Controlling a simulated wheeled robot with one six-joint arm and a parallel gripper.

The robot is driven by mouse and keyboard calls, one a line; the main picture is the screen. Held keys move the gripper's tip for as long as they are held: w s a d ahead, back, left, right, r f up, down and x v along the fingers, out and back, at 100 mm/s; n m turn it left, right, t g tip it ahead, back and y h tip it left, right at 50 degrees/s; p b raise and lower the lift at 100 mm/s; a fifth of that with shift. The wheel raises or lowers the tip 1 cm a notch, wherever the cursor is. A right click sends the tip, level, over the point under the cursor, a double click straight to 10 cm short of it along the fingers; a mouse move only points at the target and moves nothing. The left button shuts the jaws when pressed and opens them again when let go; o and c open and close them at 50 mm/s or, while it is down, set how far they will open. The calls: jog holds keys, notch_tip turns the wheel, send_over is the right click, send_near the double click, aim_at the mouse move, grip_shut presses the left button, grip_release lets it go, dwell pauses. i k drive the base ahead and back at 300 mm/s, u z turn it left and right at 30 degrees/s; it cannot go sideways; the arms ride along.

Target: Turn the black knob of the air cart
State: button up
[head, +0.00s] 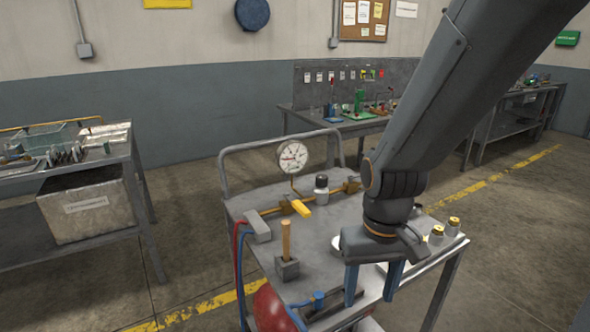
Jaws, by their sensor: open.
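The air cart (245,207) stands in the middle of the head view, with a grey top and a tubular handle at its back. The black knob (321,181) sits upright on a pale metal body on the brass pipe line, right of the round white gauge (292,156). My gripper (372,292) points down over the cart's front right part. Its two blue fingers are apart with nothing visible between them. It is nearer to the camera and to the right of the knob, clear of it. My arm and gripper hide part of the cart top.
A yellow-handled valve (301,208) lies in front of the knob. A wooden-handled block (287,258), a blue fitting (318,299) and brass-topped fittings (436,234) stand on the cart. Red and blue hoses hang at its left. A workbench (345,124) stands behind.

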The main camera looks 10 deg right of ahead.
aim_at(322, 179)
jog(key=z, duration=0.05)
jog(key=k, duration=1)
jog(key=z, duration=1.4)
jog(key=i, duration=0.9)
jog(key=u, duration=1.75)
jog(key=i, duration=0.5)
jog(key=u, duration=0.05)
